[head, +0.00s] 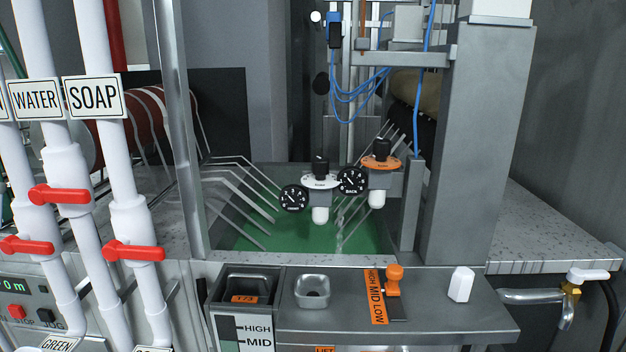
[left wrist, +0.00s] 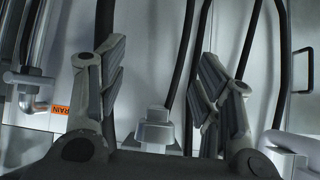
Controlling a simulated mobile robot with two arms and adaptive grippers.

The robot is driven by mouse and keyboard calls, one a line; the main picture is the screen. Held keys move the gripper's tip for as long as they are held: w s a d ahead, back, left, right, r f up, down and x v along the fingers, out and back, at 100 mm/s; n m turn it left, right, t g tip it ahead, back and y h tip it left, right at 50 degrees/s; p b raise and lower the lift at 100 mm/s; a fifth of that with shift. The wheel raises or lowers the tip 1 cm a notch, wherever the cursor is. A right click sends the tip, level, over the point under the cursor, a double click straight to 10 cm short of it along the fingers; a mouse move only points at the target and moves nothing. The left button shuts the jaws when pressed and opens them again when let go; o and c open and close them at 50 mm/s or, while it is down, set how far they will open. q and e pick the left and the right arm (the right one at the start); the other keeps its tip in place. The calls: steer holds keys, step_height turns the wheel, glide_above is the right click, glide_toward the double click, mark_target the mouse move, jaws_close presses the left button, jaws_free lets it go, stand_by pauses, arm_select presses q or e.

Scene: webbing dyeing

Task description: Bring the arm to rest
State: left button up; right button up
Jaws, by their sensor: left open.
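No arm or gripper of mine shows in the head view. In the left wrist view my left gripper (left wrist: 162,95) is open, its two grey padded fingers spread apart. Nothing is between the fingertips except the background of a pale metal panel (left wrist: 150,40) and black hoses (left wrist: 180,70). A square-topped metal fitting (left wrist: 157,125) shows low between the fingers; whether they are near it I cannot tell. My right gripper is in neither view.
White pipes labelled WATER and SOAP (head: 94,96) with red valve handles (head: 133,251) stand at the left. A green dye bath (head: 300,236) lies in the middle, behind a grey shelf (head: 440,318) with an orange lever (head: 393,280). A tap (head: 572,290) sticks out at the right.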

arm_select(q)
steer(key=s+a+f+g, duration=0.2)
steer(key=s+f, duration=0.4)
steer(key=f, duration=0.3)
steer(key=s+a+f+g, duration=0.2)
steer(key=s+f+g, duration=0.1)
steer(key=s+f, duration=0.4)
steer(key=s+a+f+g, duration=0.2)
steer(key=s+f, duration=0.3)
steer(key=s, duration=0.2)
steer(key=s+a+f+g+y, duration=0.1)
steer(key=s+a+f, duration=0.1)
steer(key=s+f, duration=0.2)
steer(key=s, duration=0.3)
steer(key=shift+s+a+f+m+g, duration=0.3)
steer(key=shift+s+a+f+g, duration=0.05)
steer(key=shift+f+g, duration=0.05)
